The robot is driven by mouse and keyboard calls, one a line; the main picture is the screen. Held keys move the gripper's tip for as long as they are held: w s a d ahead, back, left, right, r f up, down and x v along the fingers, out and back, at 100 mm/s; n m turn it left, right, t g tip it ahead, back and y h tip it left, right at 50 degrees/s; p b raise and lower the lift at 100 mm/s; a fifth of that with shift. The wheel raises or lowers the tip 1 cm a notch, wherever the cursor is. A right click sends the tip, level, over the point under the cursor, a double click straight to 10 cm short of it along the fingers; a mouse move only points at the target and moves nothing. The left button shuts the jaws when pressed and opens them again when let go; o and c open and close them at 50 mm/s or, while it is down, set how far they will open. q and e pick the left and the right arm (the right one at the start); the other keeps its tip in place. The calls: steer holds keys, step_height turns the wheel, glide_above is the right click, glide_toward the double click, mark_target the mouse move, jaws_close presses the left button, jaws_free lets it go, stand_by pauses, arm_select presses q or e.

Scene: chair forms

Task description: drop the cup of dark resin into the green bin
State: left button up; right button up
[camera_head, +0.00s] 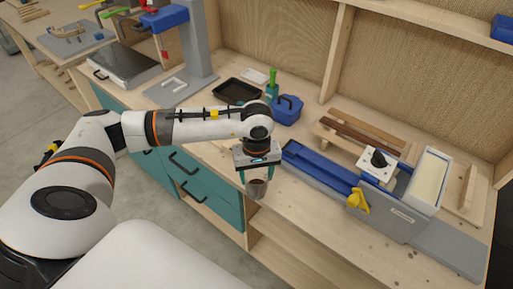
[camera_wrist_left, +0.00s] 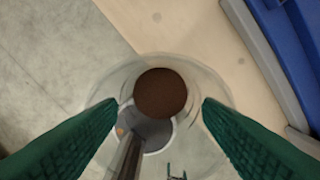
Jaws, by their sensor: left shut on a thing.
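My left gripper (camera_head: 259,179) is shut on a clear cup (camera_head: 257,190) and holds it near the front edge of the workbench. In the left wrist view the fingers of the gripper (camera_wrist_left: 161,103) press on opposite sides of the clear cup (camera_wrist_left: 208,135), and a round patch of dark brown resin (camera_wrist_left: 160,90) shows in it. A grey round shape with a dark bar shows below the resin; I cannot tell what it is. No green bin is clearly seen in either view. My right gripper is not in view.
A long grey and blue machine (camera_head: 320,173) with a yellow knob (camera_head: 357,200) lies right of the cup. A blue box (camera_head: 287,110), a black tray (camera_head: 236,91) and a small green pot (camera_head: 271,92) stand behind my arm. Teal drawers (camera_head: 205,180) are below the bench.

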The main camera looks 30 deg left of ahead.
arm_select(q)
steer(key=s+d+f+m, duration=0.6)
steer(key=s+d+m, duration=0.1)
steer(key=s+m, duration=0.2)
steer(key=shift+s+d+f, duration=0.2)
steer(key=shift+s+f, duration=0.1)
steer(key=shift+s, duration=0.05)
steer(key=shift+a, duration=0.15)
